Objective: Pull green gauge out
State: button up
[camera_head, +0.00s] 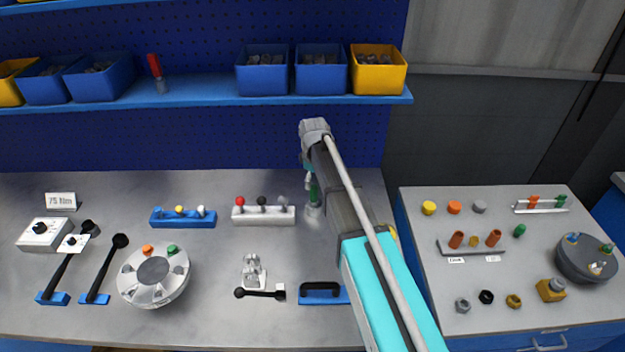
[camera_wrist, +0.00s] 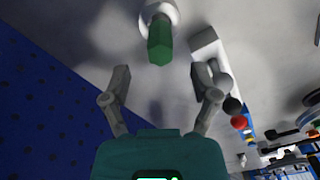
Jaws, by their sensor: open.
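The green gauge (camera_wrist: 160,45) stands in a round pale holder (camera_wrist: 165,12) in the wrist view. In the head view its green part (camera_head: 314,194) shows beside my arm, above the pale holder (camera_head: 313,212) on the bench. My gripper (camera_wrist: 160,75) is open and empty, its two fingers apart. In the wrist view the green end lies ahead of the gap between the fingertips, and neither finger appears to touch it. In the head view my gripper (camera_head: 308,180) is close to the gauge and partly hidden by my arm.
A white block with red, black and grey knobs (camera_head: 263,216) stands just left of the holder. The blue pegboard wall (camera_head: 190,140) rises behind. A shelf with bins (camera_head: 200,92) is above.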

aim_at(313, 193)
jog(key=shift+f+b, duration=3.2)
jog(key=shift+f, duration=0.25)
grip_shut()
jog(key=shift+r, duration=0.2)
jog(key=shift+r+p, duration=3.25)
jog(key=shift+p, duration=0.2)
